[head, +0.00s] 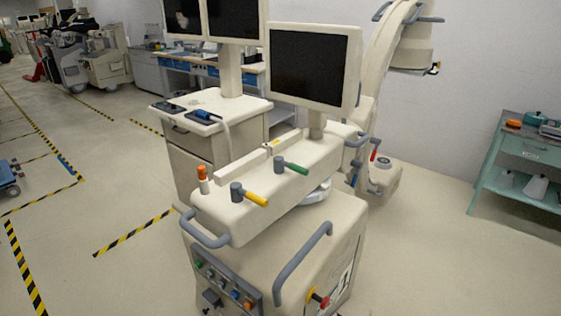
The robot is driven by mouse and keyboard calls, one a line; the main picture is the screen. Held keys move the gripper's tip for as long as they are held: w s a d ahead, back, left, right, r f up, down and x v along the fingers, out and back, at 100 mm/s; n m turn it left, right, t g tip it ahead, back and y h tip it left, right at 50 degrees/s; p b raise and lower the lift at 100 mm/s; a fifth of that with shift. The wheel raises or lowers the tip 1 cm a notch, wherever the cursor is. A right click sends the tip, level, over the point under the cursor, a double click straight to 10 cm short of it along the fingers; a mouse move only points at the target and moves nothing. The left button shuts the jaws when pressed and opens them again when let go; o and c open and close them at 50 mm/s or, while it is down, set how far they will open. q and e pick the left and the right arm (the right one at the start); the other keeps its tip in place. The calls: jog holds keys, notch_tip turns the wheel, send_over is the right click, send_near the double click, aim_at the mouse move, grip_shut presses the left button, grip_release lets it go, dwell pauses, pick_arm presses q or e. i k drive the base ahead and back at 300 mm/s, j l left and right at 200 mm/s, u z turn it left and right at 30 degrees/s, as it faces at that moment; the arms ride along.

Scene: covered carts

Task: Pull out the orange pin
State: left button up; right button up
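An orange-topped pin (202,172) stands upright on a short pale post at the left end of the cream medical cart's (230,205) upper body. Neither my left nor my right gripper is in view.
Yellow-handled (256,199) and green-handled (292,166) levers stick out near the pin. Grey rails (302,262) edge the cart, and a red knob (320,299) sits low at right. A monitor (313,65) rises behind. A teal shelf (530,150) stands right.

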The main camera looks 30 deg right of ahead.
aim_at(201, 169)
jog(key=i+z, duration=0.2)
jog(key=z, duration=0.25)
jog(key=i+z, duration=0.25)
jog(key=z, duration=0.2)
jog(key=i+z, duration=0.2)
jog(key=z, duration=0.25)
jog(key=i+j+z, duration=0.15)
jog(key=z, duration=0.3)
